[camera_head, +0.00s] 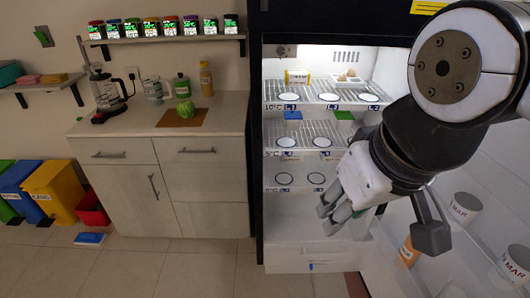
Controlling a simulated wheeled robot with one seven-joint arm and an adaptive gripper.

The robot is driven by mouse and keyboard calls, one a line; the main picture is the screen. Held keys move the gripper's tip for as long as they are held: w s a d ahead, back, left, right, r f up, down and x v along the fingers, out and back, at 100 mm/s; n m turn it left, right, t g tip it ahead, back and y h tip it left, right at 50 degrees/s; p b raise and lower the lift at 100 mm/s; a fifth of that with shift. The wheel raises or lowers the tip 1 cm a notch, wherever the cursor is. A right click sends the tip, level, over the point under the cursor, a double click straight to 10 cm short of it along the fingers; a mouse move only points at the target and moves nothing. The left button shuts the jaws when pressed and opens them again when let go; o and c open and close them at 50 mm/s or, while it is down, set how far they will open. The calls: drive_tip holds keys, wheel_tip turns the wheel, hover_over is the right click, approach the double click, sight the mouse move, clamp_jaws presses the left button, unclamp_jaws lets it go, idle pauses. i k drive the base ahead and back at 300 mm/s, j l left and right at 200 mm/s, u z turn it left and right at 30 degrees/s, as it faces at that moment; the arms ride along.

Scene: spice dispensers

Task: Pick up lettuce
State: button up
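A green, round lettuce (185,109) sits on a brown board (193,122) on the counter, left of the middle of the picture. My gripper (382,226) is at the right, in front of the fridge and far from the lettuce. Its fingers are spread wide apart and nothing shows between them. My arm hides part of the fridge's right side.
The open fridge (318,122) has shelves with round markers. The counter (150,112) also holds a coffee press (106,90), a glass jar and bottles (206,78). A spice shelf (165,39) hangs above. Coloured bins (54,189) stand left.

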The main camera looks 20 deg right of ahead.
sight(186, 108)
drive_tip(key=z, duration=0.35)
drive_tip(key=i+j+z, duration=0.15)
drive_tip(key=j+z, duration=0.8)
drive_tip(key=k+j+z, duration=0.1)
drive_tip(key=j+z, duration=0.2)
drive_tip(key=j, duration=1.75)
drive_tip(key=i+j, duration=0.15)
drive_tip(key=j, duration=0.2)
drive_tip(key=i+j, duration=0.15)
drive_tip(key=j, duration=0.15)
